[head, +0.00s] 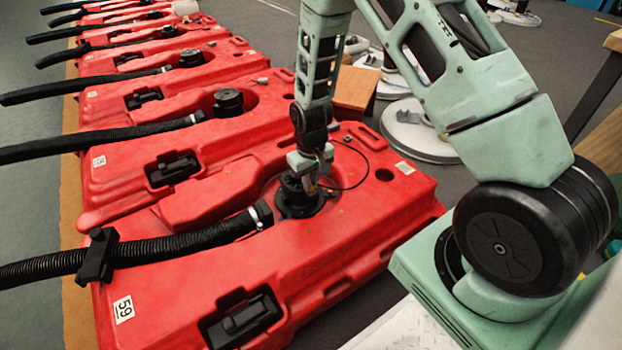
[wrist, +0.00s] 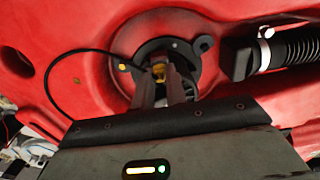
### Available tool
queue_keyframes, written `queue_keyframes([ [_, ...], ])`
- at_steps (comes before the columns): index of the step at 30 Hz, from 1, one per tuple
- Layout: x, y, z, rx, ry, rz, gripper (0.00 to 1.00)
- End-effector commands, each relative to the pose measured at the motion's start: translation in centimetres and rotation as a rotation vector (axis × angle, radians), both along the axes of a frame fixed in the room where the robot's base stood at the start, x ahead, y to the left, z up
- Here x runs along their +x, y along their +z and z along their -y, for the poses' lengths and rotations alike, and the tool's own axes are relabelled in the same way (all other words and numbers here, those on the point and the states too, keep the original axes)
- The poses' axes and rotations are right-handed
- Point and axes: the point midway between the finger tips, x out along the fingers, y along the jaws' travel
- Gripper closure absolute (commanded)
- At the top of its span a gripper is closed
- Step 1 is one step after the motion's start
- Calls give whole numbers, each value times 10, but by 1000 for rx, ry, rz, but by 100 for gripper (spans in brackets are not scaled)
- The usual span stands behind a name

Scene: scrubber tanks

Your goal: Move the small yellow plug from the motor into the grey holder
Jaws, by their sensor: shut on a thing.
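The round black motor (head: 298,205) sits in a recess on top of the nearest red tank. It also shows in the wrist view (wrist: 150,48). My gripper (head: 309,184) points down over the motor. In the wrist view, my gripper (wrist: 160,80) is shut on the small yellow plug (wrist: 159,70), at the motor; I cannot tell if the plug is seated or free. A thin black cable (wrist: 48,82) loops left around the recess. A dark grey tab (wrist: 204,44) sits at the motor's right rim; I cannot tell whether it is the grey holder.
The red tank (head: 330,235) carries a black ribbed hose (head: 165,245) with a clamp and a black latch (head: 240,318). Several similar red tanks with hoses stand in a row behind it. A second yellow spot (wrist: 122,67) shows on the motor's left rim.

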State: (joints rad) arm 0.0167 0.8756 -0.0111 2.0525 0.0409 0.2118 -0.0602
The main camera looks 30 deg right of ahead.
Motion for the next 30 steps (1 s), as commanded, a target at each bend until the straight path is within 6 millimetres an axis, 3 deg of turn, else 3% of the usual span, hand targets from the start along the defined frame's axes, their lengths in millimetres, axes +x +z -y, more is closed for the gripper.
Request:
queue_keyframes([
  [1, 0, -2, 0, 0, 0, -1, 84],
  [3, 0, -1, 0, 0, 0, -1, 65],
  [14, 0, 4, 0, 0, 0, 0, 65],
  [17, 0, 17, 0, 0, 0, 1, 65],
  [30, 0, 109, 0, 0, 0, 1, 65],
])
